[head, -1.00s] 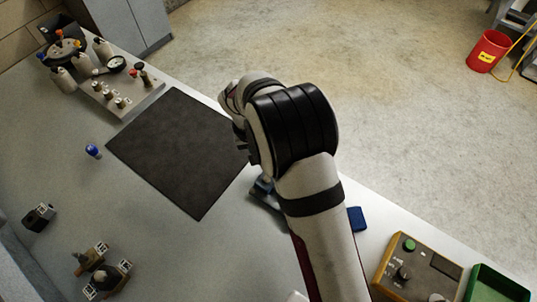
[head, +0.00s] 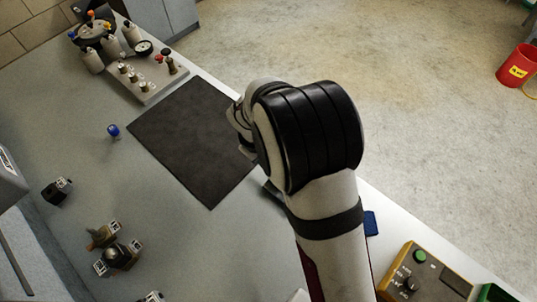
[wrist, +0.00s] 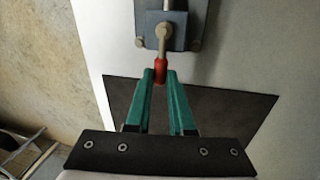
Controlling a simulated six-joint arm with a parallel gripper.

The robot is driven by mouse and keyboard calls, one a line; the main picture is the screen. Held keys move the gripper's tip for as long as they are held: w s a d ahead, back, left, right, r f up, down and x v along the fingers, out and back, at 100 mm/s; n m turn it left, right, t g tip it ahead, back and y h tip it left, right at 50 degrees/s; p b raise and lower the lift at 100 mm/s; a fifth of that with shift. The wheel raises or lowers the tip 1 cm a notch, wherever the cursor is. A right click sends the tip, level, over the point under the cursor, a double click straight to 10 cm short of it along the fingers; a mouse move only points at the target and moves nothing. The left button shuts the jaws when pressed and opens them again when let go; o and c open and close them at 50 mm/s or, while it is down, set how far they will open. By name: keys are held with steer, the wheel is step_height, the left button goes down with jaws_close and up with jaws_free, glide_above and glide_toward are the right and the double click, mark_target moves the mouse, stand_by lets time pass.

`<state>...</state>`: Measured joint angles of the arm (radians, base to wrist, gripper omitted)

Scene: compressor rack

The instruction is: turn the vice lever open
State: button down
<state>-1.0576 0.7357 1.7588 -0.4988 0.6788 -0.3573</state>
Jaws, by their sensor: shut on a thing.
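The vice (wrist: 185,28) is a blue-grey block at the top of the wrist view. Its lever (wrist: 163,32) is a pale metal rod with a red grip (wrist: 160,70) pointing towards me. My gripper (wrist: 160,76) has green fingers, shut on the red grip with the tips on either side of it. In the head view my arm covers the gripper and the lever. Only a small edge of the vice (head: 272,189) shows there, left of my arm.
A dark mat (head: 192,143) lies flat on the bench beside the vice. A fitting rack (head: 148,88) stands beyond it. A blue-topped peg (head: 113,131) and several small fittings are at left. A blue block (head: 371,222) and control box (head: 425,272) are right of my arm.

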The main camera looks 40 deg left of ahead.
steer(key=shift+s+d+n, duration=0.1)
steer(key=shift+s+n, duration=0.15)
steer(key=shift+n, duration=0.25)
steer(key=c, duration=0.8)
jaws_free()
steer(key=s+r, duration=0.1)
steer(key=r, duration=0.4)
steer(key=s+r, duration=0.1)
steer(key=r, duration=0.4)
steer(key=s+r, duration=0.1)
steer(key=r, duration=0.4)
steer(key=shift+r, duration=0.25)
